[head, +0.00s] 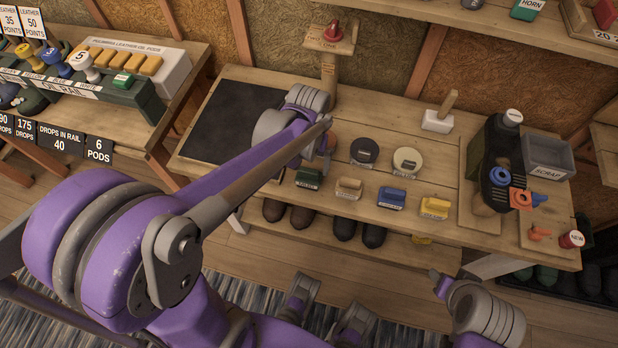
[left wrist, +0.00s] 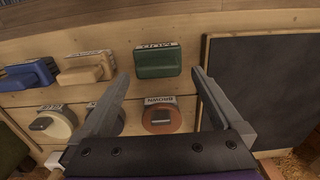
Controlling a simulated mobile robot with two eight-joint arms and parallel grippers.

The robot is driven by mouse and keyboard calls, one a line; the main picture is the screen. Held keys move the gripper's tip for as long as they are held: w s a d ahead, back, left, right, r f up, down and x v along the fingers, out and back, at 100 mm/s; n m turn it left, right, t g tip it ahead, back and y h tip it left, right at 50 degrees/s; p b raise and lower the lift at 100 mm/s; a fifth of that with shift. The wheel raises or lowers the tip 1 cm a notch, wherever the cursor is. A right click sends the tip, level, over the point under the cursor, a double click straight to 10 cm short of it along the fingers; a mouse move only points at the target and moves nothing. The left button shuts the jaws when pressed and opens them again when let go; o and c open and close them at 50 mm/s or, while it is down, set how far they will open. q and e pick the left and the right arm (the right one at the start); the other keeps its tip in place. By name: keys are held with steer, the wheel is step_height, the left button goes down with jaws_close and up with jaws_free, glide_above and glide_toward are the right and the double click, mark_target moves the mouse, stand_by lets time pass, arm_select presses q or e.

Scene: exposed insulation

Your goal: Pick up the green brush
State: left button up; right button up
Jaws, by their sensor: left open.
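The green brush (head: 309,178) lies on the front part of the wooden bench, leftmost in a row of brushes. In the left wrist view it appears as a dark green block (left wrist: 157,62) with a label along its far edge. My left gripper (head: 322,158) is above the bench beside the brush, partly hidden by its own arm. In the left wrist view its two fingers (left wrist: 160,78) are spread and empty, with the brush ahead between their tips.
A tan brush (head: 348,189), a blue brush (head: 391,199) and a yellow brush (head: 434,208) lie to the right. Round tins (head: 364,152) stand behind; the brown tin (left wrist: 161,117) is near the fingers. A black mat (head: 232,122) lies left. A scrap bin (head: 548,158) stands right.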

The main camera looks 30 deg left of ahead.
mark_target(308, 176)
arm_select(q)
steer(key=f, duration=0.2)
steer(key=f+b, duration=0.1)
steer(key=f, duration=0.2)
steer(key=shift+s+d+f, duration=0.15)
steer(key=shift+s+f, duration=0.05)
steer(key=shift+f, duration=0.1)
steer(key=c, duration=1.4)
steer(key=shift+o, duration=0.2)
step_height(308, 176, up, 10)
steer(key=shift+r+p, duration=0.1)
steer(key=shift+p, duration=0.9)
